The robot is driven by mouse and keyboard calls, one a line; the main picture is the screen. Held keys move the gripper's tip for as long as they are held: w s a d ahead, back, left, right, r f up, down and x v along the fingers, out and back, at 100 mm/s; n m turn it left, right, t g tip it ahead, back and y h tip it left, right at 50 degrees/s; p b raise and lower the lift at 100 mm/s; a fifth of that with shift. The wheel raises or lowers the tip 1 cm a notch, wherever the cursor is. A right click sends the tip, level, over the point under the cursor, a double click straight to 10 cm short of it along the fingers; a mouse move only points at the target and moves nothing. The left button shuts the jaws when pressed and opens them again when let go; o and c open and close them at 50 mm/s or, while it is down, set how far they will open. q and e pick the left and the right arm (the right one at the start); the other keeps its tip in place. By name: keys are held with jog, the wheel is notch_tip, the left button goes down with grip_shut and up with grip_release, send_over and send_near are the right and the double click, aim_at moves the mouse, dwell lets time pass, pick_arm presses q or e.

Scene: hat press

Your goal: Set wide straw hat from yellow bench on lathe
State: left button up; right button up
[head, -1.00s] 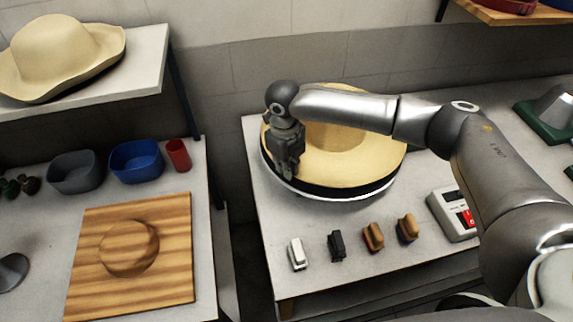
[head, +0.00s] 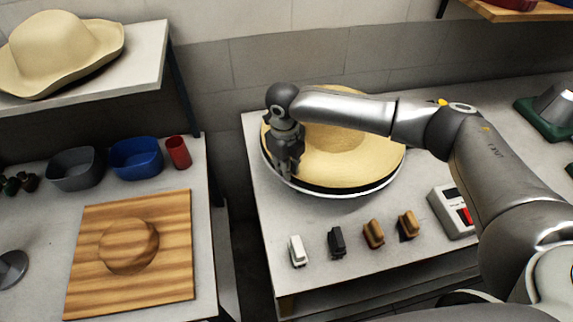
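The wide straw hat (head: 348,165) is pale yellow with a broad round brim. It is above the round, white-rimmed lathe plate (head: 345,196) on the right-hand table, close to level. A thin dark band shows between brim and plate rim, and I cannot tell whether they touch. My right gripper (head: 287,168) points down at the left edge of the brim and appears shut on it. My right forearm crosses in front of the crown and hides part of it. My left gripper is out of view.
Brushes and small blocks (head: 374,234) line the table front beside a control box (head: 452,210). A green-based device (head: 548,110) stands far right. Left are a wooden board (head: 170,275), blue bin (head: 136,158), grey bin (head: 76,168), red cup (head: 178,152) and shelf with another hat (head: 60,50).

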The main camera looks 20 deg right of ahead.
jog(key=shift+o, duration=1.3)
